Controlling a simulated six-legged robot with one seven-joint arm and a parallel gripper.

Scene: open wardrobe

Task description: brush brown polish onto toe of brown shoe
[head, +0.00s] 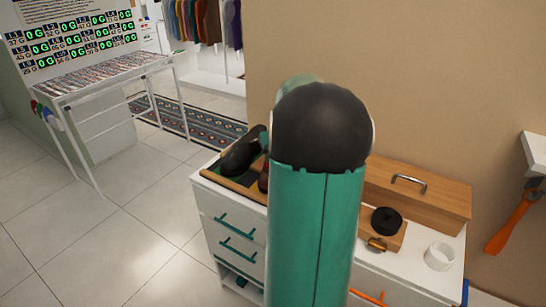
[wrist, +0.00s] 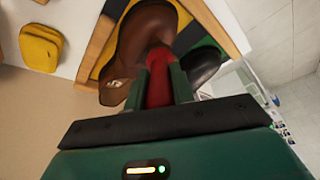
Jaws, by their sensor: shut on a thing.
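The brown shoe (wrist: 131,45) lies close in front of my gripper (wrist: 158,72) in the wrist view. My gripper is shut on a red handle (wrist: 159,92), which I take for the brush. The handle's far end meets the shoe's brown surface in the picture; I cannot tell whether it touches, and no bristles are clear. In the head view my arm hides the gripper and most of the brown shoe (head: 263,182). A black shoe (head: 240,154) stands beside it, also seen in the wrist view (wrist: 204,65). No polish is clearly visible on the toe.
The shoes are on a wood-edged tray (head: 232,182) on a white drawer cabinet (head: 226,209). A wooden box (head: 420,194), a black round tin (head: 386,220) and a white ring (head: 439,256) are to the right. A yellow pad (wrist: 40,47) lies beside the tray.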

